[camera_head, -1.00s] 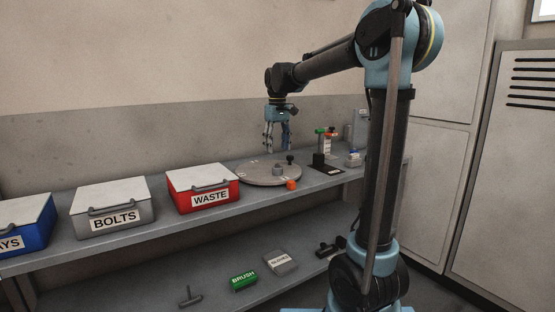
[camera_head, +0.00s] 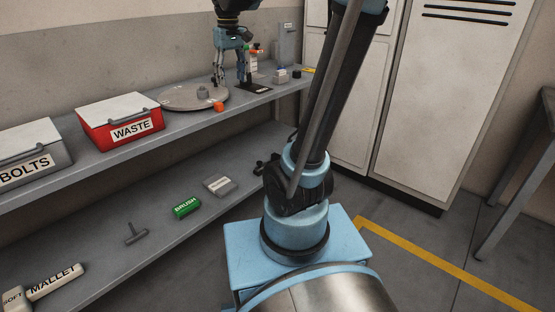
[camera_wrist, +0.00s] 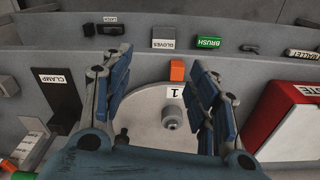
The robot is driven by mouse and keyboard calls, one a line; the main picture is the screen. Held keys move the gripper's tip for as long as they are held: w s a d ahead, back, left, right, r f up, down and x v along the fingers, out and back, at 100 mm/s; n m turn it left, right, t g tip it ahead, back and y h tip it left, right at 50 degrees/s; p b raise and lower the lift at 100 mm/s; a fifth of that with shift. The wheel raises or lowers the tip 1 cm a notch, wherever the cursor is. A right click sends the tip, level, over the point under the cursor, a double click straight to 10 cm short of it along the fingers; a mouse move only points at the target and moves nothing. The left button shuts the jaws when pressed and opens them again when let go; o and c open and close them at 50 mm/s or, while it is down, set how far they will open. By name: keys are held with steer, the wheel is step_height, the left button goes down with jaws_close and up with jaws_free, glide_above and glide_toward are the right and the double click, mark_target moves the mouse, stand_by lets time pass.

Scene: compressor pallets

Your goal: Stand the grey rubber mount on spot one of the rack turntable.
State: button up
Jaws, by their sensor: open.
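The grey rubber mount (camera_head: 203,92), a short cylinder with a small stud on top, stands upright on the round grey turntable (camera_head: 172,100). In the wrist view the mount (camera_wrist: 172,119) is just beside the spot label "1" (camera_wrist: 173,92) on the turntable's plate (camera_wrist: 148,122). My gripper (camera_head: 231,82) is open and empty, to the right of the mount in the head view. In the wrist view the mount shows in the gap between my open fingers (camera_wrist: 160,98), nearer the right finger, with no visible contact.
An orange block (camera_head: 219,106) is at the turntable's rim. The red WASTE box (camera_head: 121,123) stands to its left, with the BOLTS box (camera_head: 30,154) further left. A dark CLAMP base (camera_wrist: 57,97) lies on the other side. The lower shelf holds the green BRUSH block (camera_head: 186,207).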

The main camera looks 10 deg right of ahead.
steer(key=s+d+f+m, duration=0.1)
steer(key=s+d+f, duration=0.2)
steer(key=s+f, duration=0.4)
steer(key=s+d+f+m+t, duration=0.1)
steer(key=s+d+f+m, duration=0.1)
steer(key=s+d+f, duration=0.2)
steer(key=s+d+f+m, duration=0.1)
steer(key=s+d+f, duration=0.3)
steer(key=s+f, duration=0.6)
steer(key=shift+s+f, duration=0.2)
steer(key=shift+f, duration=0.35)
steer(key=shift+w+f, duration=0.2)
steer(key=shift+w, duration=0.3)
